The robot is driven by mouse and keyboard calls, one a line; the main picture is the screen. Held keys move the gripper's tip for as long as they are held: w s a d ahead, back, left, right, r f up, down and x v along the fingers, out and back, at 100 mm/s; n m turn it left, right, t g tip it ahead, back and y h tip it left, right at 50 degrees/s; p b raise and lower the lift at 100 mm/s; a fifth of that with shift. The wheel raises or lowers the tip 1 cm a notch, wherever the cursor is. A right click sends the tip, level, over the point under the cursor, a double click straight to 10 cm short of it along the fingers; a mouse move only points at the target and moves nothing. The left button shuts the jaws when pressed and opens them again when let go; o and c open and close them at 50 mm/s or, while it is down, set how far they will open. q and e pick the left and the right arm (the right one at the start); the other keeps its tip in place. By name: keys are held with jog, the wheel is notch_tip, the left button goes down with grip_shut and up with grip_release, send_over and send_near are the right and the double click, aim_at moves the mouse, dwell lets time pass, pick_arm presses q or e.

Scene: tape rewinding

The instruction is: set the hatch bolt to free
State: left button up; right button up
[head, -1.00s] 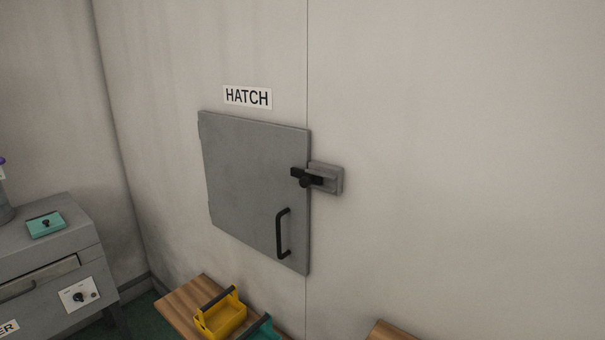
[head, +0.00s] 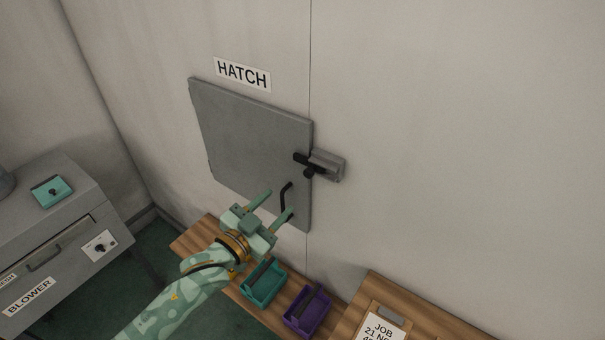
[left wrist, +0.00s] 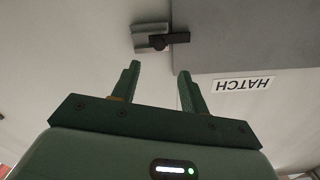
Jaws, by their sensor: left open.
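The grey hatch door (head: 245,135) is on the wall under a HATCH sign (head: 242,74), and it looks shut. The hatch bolt (head: 308,163), a black bar with a small knob, lies across the door's right edge against a grey block (head: 328,167) on the wall. My right gripper is not in view.
A wooden bench (head: 205,232) runs below the hatch with a teal tray (head: 263,283) and a purple tray (head: 308,312). A JOB clipboard (head: 383,329) lies at the lower right. A grey BLOWER cabinet (head: 66,228) stands at the left. The wall right of the bolt is bare.

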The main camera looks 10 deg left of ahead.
aim_at(307, 175)
pick_arm(q)
jog(key=x, duration=1.1)
jog(key=shift+r, duration=0.1)
jog(key=shift+d, duration=0.1)
